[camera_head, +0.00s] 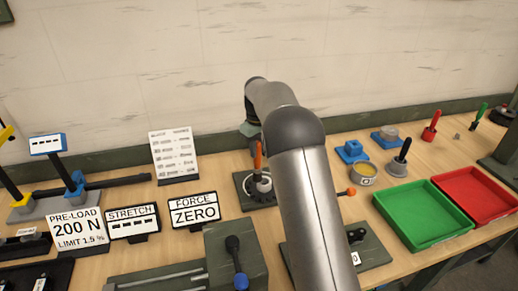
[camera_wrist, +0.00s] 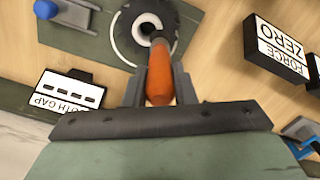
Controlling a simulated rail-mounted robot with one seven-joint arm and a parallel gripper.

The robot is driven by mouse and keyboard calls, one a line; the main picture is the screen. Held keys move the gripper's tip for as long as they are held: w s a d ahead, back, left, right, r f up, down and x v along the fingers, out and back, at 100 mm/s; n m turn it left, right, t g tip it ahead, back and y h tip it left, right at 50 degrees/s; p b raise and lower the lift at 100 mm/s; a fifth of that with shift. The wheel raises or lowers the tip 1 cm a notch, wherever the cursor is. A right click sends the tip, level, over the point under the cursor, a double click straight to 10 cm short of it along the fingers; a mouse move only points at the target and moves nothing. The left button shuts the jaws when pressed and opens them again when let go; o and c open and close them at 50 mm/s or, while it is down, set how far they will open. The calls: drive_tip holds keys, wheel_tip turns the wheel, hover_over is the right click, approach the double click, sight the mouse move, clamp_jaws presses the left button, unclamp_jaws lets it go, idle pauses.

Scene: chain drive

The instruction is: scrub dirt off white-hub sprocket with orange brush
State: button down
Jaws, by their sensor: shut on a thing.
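My gripper (camera_wrist: 159,80) is shut on the orange handle of the brush (camera_wrist: 160,72) in the wrist view. In the head view the orange brush (camera_head: 258,156) stands roughly upright over the white-hub sprocket (camera_head: 264,184), with my gripper mostly hidden by my arm. The sprocket is a dark disc with a white ring and white hub, lying on a dark green plate (camera_head: 242,180). In the wrist view the sprocket (camera_wrist: 185,22) is just beyond the brush. The brush's lower end overlaps the hub area; I cannot tell whether it touches. Dirt is not clear.
A FORCE ZERO sign (camera_head: 194,210) and a STRETCH sign (camera_head: 132,222) stand left of the sprocket plate. Green (camera_head: 440,235) and red (camera_head: 490,195) trays are at the right. A TOOTH GAP sign (camera_wrist: 62,92) shows in the wrist view.

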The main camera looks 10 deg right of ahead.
drive_tip(key=shift+d+r, duration=0.3)
drive_tip(key=shift+r, duration=0.65)
drive_tip(key=shift+r+p, duration=1.85)
drive_tip(key=shift+r, duration=0.6)
